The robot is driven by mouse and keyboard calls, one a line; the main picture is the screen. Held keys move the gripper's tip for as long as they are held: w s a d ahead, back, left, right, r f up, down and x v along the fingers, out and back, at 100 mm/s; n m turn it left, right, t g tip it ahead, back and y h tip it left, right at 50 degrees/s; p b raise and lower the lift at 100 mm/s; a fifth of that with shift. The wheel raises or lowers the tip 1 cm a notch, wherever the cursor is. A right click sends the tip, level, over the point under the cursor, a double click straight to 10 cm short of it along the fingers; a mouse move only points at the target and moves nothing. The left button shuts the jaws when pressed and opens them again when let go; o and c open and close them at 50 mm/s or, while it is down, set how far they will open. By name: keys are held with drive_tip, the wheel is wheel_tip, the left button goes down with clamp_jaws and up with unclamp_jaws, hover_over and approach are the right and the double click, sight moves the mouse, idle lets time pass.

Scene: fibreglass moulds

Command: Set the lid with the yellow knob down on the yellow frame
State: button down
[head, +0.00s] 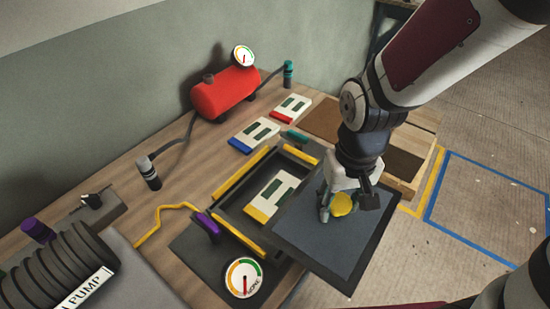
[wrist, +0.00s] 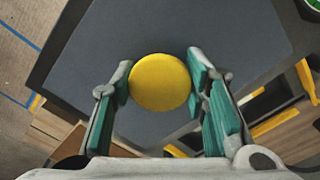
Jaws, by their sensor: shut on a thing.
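The lid (head: 300,222) is a flat dark grey panel with a black rim and a round yellow knob (wrist: 160,82). My gripper (head: 341,203) is shut on the knob, with one teal finger pad on each side of it in the wrist view. The lid is held above the table and slightly tilted in the head view. The yellow frame (head: 240,173) is a black rectangular frame with yellow strips, on the table left of the lid. The lid hides the frame's right part. A pale card with a yellow end (head: 272,193) lies inside the frame.
Pale cards with blue (head: 251,137) and red (head: 290,109) ends lie behind the frame. A red tank (head: 223,93) stands at the back. A purple-handled lever (head: 207,225) and a round gauge (head: 243,278) are close to the frame's near side. A wooden crate (head: 402,170) is right.

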drive_tip(key=w+a, duration=0.3)
drive_tip(key=a, duration=0.1)
drive_tip(key=w+a+f, duration=0.1)
drive_tip(key=w+a, duration=0.2)
drive_tip(key=a, duration=0.1)
drive_tip(key=w+a, duration=0.3)
drive_tip(key=a, duration=0.1)
drive_tip(key=shift+f, duration=0.2)
drive_tip(key=shift+f+p, duration=0.3)
drive_tip(key=shift+f, duration=1.45)
drive_tip(key=shift+f, duration=0.15)
drive_tip(key=c, duration=0.9)
unclamp_jaws()
drive_tip(key=shift+c, duration=0.2)
wheel_tip(320, 180, up, 12)
drive_tip(key=shift+r, duration=0.2)
